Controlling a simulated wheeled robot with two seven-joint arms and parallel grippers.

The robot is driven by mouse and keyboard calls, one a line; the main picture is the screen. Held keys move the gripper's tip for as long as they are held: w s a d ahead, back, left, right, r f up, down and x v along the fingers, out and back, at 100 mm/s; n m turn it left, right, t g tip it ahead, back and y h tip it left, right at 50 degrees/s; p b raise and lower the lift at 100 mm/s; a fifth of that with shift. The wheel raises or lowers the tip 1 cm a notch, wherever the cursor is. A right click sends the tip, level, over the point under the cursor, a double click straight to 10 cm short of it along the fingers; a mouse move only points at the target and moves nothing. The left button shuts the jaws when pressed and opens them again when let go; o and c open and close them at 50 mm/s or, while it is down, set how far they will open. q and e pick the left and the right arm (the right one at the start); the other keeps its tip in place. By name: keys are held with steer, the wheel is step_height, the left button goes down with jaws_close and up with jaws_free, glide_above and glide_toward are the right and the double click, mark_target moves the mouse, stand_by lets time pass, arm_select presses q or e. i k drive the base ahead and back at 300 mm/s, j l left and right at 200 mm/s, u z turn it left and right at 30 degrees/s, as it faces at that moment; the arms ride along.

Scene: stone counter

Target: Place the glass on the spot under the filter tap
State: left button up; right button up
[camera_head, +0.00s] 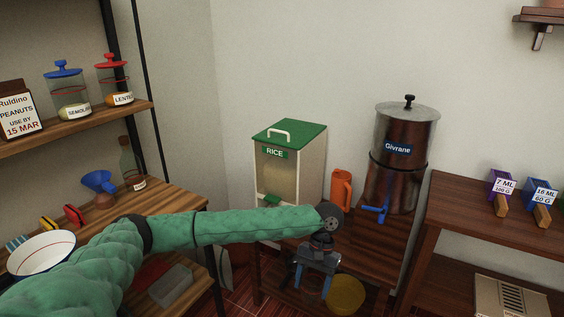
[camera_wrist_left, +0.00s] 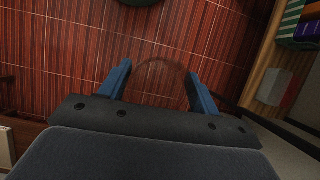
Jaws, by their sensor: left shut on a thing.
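The glass shows in the left wrist view as a faint clear round rim (camera_wrist_left: 160,82) between the blue fingers of my left gripper (camera_wrist_left: 157,88). In the head view my left gripper (camera_head: 313,280) points down in front of the dark wooden stand, shut on the glass, which is hard to make out there. The metal water filter (camera_head: 400,150), labelled Givrane, stands on the stand behind and to the right of the gripper. Its blue tap (camera_head: 376,213) sticks out low at the front. The stand top (camera_head: 375,245) below the tap looks bare. My right gripper is not in view.
A green-lidded rice dispenser (camera_head: 290,165) and an orange jug (camera_head: 341,190) stand left of the filter. A yellow round object (camera_head: 346,294) sits low near the gripper. A wooden shelf (camera_head: 150,200) is at left, a side table (camera_head: 470,215) at right.

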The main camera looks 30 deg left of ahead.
mark_target(371, 263)
steer(key=k, duration=0.6)
steer(key=u, duration=1.5)
steer(key=i+l+u, duration=0.1)
steer(key=l, duration=0.25)
steer(key=i+l+u, duration=0.1)
steer(key=i+l, duration=0.2)
steer(key=i+l+u, duration=0.1)
steer(key=l, duration=0.35)
steer(key=i+l+u, duration=0.1)
steer(key=l, duration=0.3)
steer(key=i, duration=0.1)
